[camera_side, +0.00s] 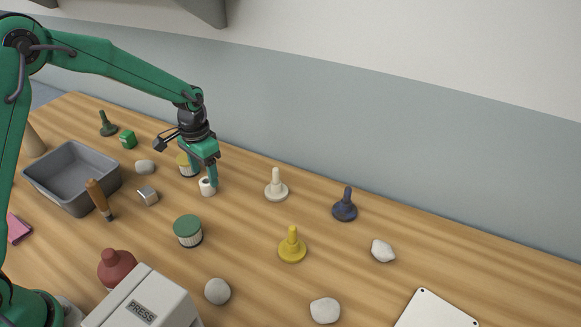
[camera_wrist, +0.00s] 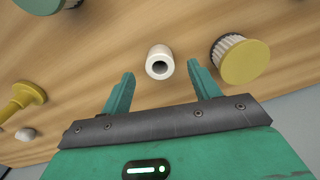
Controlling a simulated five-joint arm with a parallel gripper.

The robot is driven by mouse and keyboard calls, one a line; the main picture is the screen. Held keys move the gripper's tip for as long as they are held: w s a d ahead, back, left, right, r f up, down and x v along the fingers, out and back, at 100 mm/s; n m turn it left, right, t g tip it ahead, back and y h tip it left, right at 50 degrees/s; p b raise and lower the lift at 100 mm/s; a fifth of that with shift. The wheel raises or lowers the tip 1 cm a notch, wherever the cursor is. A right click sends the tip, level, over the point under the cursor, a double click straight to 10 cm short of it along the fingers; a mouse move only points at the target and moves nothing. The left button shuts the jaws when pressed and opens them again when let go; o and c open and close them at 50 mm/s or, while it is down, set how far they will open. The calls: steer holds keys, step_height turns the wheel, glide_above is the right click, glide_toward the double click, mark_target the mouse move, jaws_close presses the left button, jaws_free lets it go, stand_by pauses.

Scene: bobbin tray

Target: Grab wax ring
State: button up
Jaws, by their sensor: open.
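The wax ring appears to be the small white hollow cylinder (camera_side: 207,190) standing on the wooden table; no other ring shows. In the wrist view the white ring (camera_wrist: 152,56) lies just ahead of the fingertips, in line with the gap between them, with its dark hole facing the camera. My gripper (camera_side: 203,178) is open and low over the table beside the ring. One finger partly covers the ring in the side view. In the wrist view the green fingers of my gripper (camera_wrist: 160,70) stand apart with nothing held between them.
A yellow-lidded ribbed jar (camera_wrist: 244,62) stands close to the right finger in the wrist view. A grey tray (camera_side: 100,153) is at left.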

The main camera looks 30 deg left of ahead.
mark_target(206, 181)
steer(key=shift+f, duration=2)
steer(key=shift+c, duration=0.2)
steer(key=c, duration=1)
